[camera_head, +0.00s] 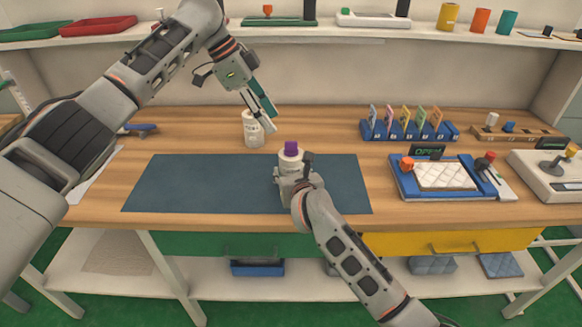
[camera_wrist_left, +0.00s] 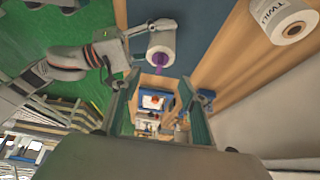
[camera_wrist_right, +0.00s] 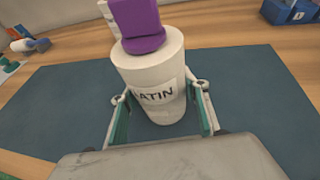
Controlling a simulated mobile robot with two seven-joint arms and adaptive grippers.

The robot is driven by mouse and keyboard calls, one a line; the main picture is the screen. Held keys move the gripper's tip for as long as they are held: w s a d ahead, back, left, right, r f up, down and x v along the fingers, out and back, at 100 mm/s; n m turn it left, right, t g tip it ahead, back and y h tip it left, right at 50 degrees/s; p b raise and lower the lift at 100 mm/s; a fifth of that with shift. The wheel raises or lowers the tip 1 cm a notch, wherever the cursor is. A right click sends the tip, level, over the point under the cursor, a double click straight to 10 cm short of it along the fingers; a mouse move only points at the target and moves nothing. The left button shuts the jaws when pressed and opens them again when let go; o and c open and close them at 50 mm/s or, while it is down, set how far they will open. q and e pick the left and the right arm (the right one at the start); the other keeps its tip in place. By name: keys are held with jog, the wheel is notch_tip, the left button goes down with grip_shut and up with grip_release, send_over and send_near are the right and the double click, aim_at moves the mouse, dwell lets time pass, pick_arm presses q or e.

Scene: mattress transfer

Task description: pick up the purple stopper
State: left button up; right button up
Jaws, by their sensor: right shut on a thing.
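The purple stopper (camera_head: 291,148) sits on top of a white bottle (camera_head: 290,164), upright over the dark mat (camera_head: 200,185). In the right wrist view the stopper (camera_wrist_right: 138,22) shows large, and the bottle (camera_wrist_right: 155,65) reads "ATIN". My right gripper (camera_wrist_right: 160,98) is shut on the bottle's sides below the stopper. In the left wrist view the stopper (camera_wrist_left: 159,60) is beyond the fingers, towards the top. My left gripper (camera_head: 265,112) is open and empty, raised above the table behind and left of the stopper, apart from it.
A second white bottle (camera_head: 253,132), marked "TWILL" in the left wrist view (camera_wrist_left: 283,18), stands behind the mat near my left gripper. A blue card rack (camera_head: 408,131), a blue tray with a quilted pad (camera_head: 445,177) and a joystick box (camera_head: 555,170) stand right. The mat's left part is clear.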

pick_arm(q)
jog(key=d+m, duration=0.1)
jog(key=m, duration=0.1)
jog(key=m+t+y, duration=0.2)
jog(key=m+y, duration=0.4)
jog(key=m, duration=1)
send_near(291, 142)
jog(key=f, duration=0.3)
jog(key=shift+w+a+f, duration=0.25)
jog(key=shift+w+a, duration=0.1)
jog(key=shift+w, duration=0.05)
jog(key=shift+w+d+f, duration=0.1)
jog(key=shift+w+f, duration=0.1)
jog(key=shift+f, duration=1.2)
jog(key=shift+w+d+f, duration=0.15)
jog(key=shift+w+f, duration=0.05)
jog(key=shift+f, duration=1.15)
jog(key=c, duration=1)
